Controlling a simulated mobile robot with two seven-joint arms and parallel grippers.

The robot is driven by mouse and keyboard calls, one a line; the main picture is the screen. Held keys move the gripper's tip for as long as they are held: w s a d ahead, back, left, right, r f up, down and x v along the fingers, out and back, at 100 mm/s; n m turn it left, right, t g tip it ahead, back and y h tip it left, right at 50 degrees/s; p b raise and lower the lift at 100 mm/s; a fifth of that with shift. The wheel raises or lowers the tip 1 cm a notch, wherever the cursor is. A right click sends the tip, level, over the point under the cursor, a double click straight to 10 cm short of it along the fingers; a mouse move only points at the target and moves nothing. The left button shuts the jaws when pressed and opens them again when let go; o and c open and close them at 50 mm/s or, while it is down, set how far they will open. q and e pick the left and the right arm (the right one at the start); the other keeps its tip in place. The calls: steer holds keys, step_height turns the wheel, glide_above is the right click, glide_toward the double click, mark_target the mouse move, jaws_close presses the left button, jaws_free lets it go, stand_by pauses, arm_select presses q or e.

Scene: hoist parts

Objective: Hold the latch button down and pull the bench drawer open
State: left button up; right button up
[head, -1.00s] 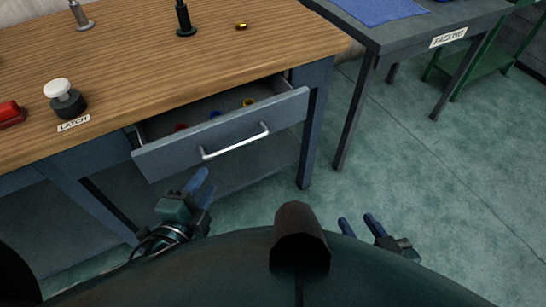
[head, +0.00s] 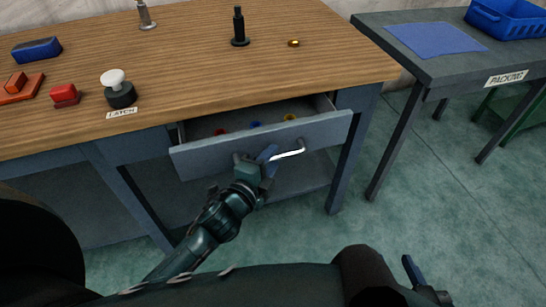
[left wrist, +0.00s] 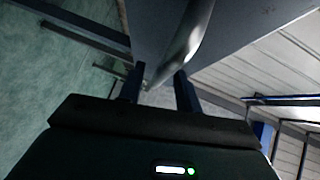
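The bench drawer (head: 215,157) is grey and stands partly open below the wooden top. Its bright bar handle (head: 290,152) is partly hidden by my left gripper (head: 268,156). In the left wrist view the handle (left wrist: 187,45) runs down towards the gap between the two fingers of the left gripper (left wrist: 160,90), which stand apart. I see no firm grip on it. The latch button (head: 112,77) has a white cap raised above a black base (head: 121,97), behind the LATCH label; nothing touches it. My right gripper (head: 412,272) shows only partly at the bottom right, away from the bench.
Small red, blue and yellow rings (head: 256,124) lie in the drawer. Red blocks (head: 65,95), a blue block (head: 36,49) and a black post (head: 239,28) stand on the bench top (head: 190,60). The packing table (head: 430,75) stands to the right, with floor between.

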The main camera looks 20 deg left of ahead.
arm_select(q)
steer(key=shift+w+d+f, duration=0.1)
steer(key=shift+w+d, duration=0.1)
steer(key=shift+w, duration=0.5)
steer(key=shift+c, duration=0.4)
jaws_close()
